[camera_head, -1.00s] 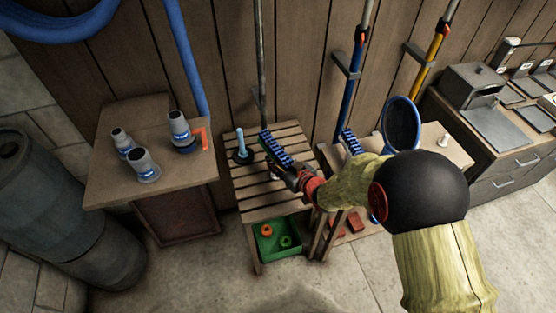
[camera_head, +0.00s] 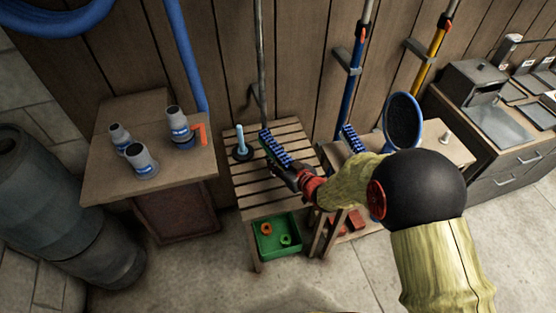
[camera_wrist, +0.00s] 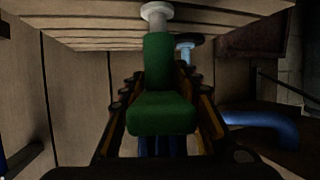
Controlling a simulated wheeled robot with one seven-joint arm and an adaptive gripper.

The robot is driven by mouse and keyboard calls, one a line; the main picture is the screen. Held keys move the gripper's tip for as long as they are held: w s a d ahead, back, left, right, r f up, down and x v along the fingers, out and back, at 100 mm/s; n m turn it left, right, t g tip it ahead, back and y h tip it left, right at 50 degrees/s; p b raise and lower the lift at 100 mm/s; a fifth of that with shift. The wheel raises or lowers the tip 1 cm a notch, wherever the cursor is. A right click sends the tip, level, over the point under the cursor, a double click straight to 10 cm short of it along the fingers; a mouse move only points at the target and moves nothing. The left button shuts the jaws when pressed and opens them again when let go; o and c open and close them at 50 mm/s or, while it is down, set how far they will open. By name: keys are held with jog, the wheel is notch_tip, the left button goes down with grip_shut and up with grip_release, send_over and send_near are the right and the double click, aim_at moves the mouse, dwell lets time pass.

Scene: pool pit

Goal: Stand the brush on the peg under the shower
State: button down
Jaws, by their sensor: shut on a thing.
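My gripper (camera_head: 287,168) is shut on a brush (camera_head: 273,146) with a row of blue bristles facing up. It holds the brush over the slatted bench. In the wrist view, which looks upside down, the brush's green body (camera_wrist: 160,115) sits between the jaws (camera_wrist: 165,100). A white peg (camera_wrist: 155,12) stands on the slats, just beyond the green body and partly hidden by it. I cannot tell if they touch. The brush and arm hide this peg in the head view. A grey shower pipe (camera_head: 261,50) runs down the wall behind the bench.
A light-blue upright piece (camera_head: 240,138) on a dark base stands left of the brush. Bottles (camera_head: 177,125) stand on the left cabinet. A second blue-bristled brush (camera_head: 352,138), a blue-rimmed round tool (camera_head: 403,120) and another white peg (camera_head: 445,138) are to the right. A green crate (camera_head: 278,250) is below.

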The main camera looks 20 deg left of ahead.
jog(key=shift+f+b, duration=0.5)
jog(key=shift+f, duration=0.15)
jog(key=shift+f, duration=0.1)
jog(key=shift+f+b, duration=0.4)
dwell(0.4)
jog(key=c, duration=1.2)
grip_release()
jog(key=shift+c, duration=0.2)
jog(key=shift+o, duration=1.4)
jog(key=shift+o, duration=1.1)
